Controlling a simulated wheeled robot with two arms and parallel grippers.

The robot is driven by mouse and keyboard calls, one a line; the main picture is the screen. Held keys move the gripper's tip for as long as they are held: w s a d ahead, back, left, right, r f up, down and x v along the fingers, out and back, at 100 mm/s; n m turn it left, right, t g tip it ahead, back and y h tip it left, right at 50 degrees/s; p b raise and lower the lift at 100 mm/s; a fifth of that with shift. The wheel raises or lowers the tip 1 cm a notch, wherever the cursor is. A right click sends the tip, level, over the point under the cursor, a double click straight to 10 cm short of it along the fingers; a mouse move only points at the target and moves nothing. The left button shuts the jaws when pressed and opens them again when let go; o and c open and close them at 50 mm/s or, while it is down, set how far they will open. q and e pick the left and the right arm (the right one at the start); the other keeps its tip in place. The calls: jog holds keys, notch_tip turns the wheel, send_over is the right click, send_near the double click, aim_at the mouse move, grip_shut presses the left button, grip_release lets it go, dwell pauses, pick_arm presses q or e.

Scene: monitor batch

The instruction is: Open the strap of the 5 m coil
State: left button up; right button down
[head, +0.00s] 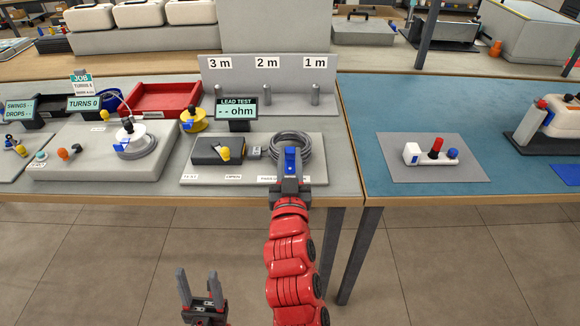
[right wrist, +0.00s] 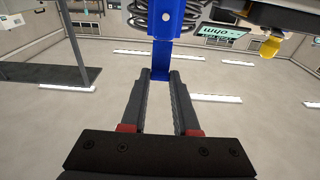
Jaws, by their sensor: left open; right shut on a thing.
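A grey coil (head: 303,141) lies on the right end of the light test board, with a blue strap (head: 291,158) at its near side. My right gripper (head: 290,180) is shut on the strap's blue tab. In the right wrist view the blue strap (right wrist: 175,25) runs up from between the fingertips (right wrist: 158,78) to the coil (right wrist: 150,12). Whether the strap is closed around the coil cannot be told. No length mark on this coil is readable. My left gripper (head: 200,285) is open and empty, low in front of the table.
A dark box with a yellow knob (head: 224,153) and the LEAD TEST display (head: 237,110) stand left of the coil. Pegs marked 3 m, 2 m and 1 m (head: 315,93) stand behind. Another coil (head: 137,145) with a blue tag lies further left.

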dwell(0.4)
jog(key=c, duration=0.6)
grip_release()
jog(key=shift+c, duration=0.2)
jog(key=s+f+p, duration=0.2)
jog(key=s+p, duration=0.4)
jog(key=s, duration=1.1)
jog(key=shift+s+f, duration=0.15)
